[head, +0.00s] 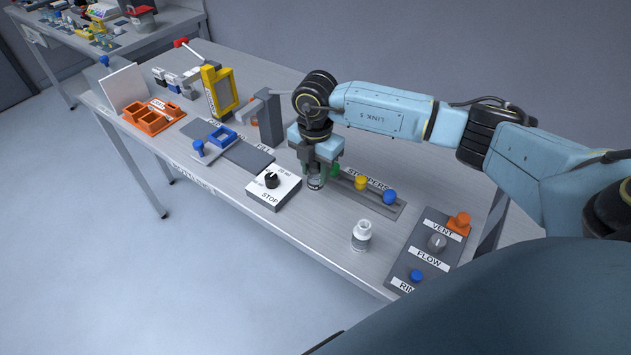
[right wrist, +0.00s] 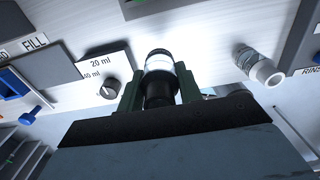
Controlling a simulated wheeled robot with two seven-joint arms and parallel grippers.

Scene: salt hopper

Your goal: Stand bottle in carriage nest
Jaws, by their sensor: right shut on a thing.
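My right gripper (head: 316,172) is shut on a small clear bottle (head: 315,184), upright just behind the dial box; whether it touches the table I cannot tell. In the right wrist view the bottle (right wrist: 159,62) sits between the two green fingers of the gripper (right wrist: 159,88). The carriage with a blue square nest (head: 222,137) and a blue knob (head: 198,146) is on a dark track to the left of the gripper. The nest looks empty. Part of the carriage (right wrist: 14,84) shows at the left of the right wrist view. My left gripper is out of view.
A dial box (head: 272,188) marked STOP stands between gripper and carriage. A second bottle (head: 362,235) stands at the front. Coloured stoppers (head: 361,182) lie in a rack to the right. A grey post (head: 268,110), yellow frame (head: 218,90) and orange tray (head: 152,117) stand further left.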

